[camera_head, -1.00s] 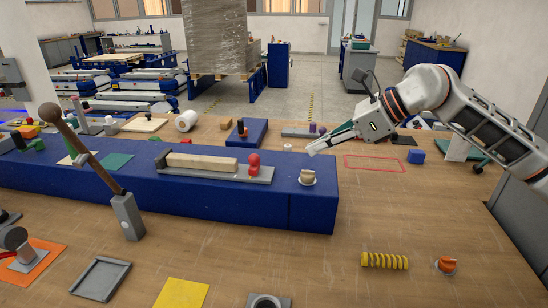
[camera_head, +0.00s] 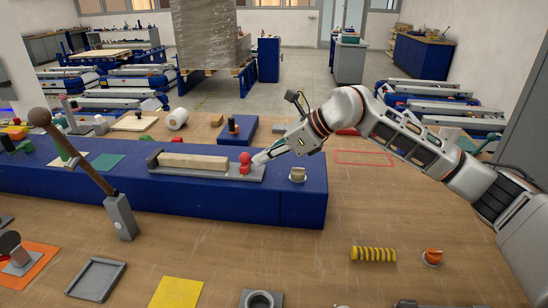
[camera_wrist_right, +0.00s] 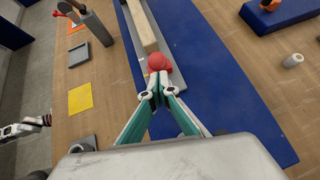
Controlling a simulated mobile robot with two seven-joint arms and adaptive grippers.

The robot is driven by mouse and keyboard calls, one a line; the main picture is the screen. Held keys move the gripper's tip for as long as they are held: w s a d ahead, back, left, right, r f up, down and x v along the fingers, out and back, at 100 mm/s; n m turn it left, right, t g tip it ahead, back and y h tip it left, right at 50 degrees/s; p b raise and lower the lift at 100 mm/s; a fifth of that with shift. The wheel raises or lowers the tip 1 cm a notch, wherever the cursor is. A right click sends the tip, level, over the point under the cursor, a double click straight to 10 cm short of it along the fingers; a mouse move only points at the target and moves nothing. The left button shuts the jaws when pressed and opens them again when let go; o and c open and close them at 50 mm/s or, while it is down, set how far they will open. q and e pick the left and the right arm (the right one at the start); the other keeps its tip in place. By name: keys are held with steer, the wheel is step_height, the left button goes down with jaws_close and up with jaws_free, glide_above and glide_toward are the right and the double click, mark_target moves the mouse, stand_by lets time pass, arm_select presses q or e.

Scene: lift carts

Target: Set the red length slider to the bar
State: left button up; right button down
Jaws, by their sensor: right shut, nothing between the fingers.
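The red slider (camera_head: 245,158) stands on a grey metal rail (camera_head: 215,174) on top of the long blue block. The pale wooden bar (camera_head: 193,162) lies on the same rail, left of the slider, with a small gap between them in the head view. My right gripper (camera_head: 254,161) is shut and empty, its tips at the right side of the red slider. In the right wrist view the closed fingertips (camera_wrist_right: 155,79) reach the red knob (camera_wrist_right: 158,61) and seem to touch it. My left gripper seems to show partly at the left edge there (camera_wrist_right: 40,122); its jaws are unclear.
A small tan piece on a white disc (camera_head: 297,174) stands right of the rail. A lever with a brown knob (camera_head: 118,210) rises at the left. A yellow spring (camera_head: 373,254) and an orange knob (camera_head: 432,257) lie at the right front.

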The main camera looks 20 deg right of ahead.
mark_target(248, 156)
steer(key=shift+w+a, duration=0.1)
stand_by(0.3)
steer(key=a, duration=0.1)
steer(key=w+a, duration=0.1)
steer(key=a, duration=0.1)
steer(key=shift+w+a, duration=0.25)
steer(key=shift+d, duration=0.15)
